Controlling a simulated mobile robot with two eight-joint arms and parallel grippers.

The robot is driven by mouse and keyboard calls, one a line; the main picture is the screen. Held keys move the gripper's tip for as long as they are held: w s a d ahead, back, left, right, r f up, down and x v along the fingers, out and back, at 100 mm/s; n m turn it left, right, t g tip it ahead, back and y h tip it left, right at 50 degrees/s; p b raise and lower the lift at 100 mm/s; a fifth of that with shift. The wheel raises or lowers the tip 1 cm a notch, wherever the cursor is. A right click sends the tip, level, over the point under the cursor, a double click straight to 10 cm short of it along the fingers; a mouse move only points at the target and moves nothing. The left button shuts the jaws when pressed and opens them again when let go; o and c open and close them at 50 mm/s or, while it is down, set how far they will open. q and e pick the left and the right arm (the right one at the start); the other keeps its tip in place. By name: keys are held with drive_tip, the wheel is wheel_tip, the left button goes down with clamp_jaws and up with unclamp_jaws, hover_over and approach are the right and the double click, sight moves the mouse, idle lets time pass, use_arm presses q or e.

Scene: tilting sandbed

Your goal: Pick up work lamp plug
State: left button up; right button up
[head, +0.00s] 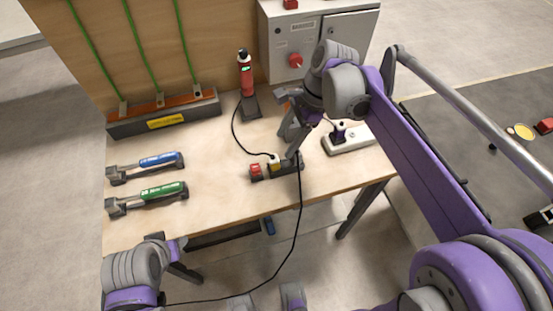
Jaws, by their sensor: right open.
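The strip also bears a red piece (256,171). My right gripper (288,143) is open, just above and right of the yellow plug, its fingers pointing down. I see no contact with the plug. My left gripper (184,260) is low at the table's front edge, mostly hidden; its jaw state is unclear.
A white power strip (353,142) with a dark plug (339,131) lies to the right, partly behind my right arm. Blue (160,160) and green (163,191) handled tools lie left. A black cable (297,215) hangs over the front edge. A grey cabinet (305,45) stands behind.

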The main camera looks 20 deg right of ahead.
sight(276, 156)
drive_tip(key=x, duration=0.2)
drive_tip(key=shift+s+a+f, duration=0.1)
drive_tip(key=shift+s+f, duration=0.05)
drive_tip(key=shift+f, duration=0.1)
drive_tip(key=x, duration=0.5)
drive_tip(key=shift+a+f, duration=0.3)
clamp_jaws()
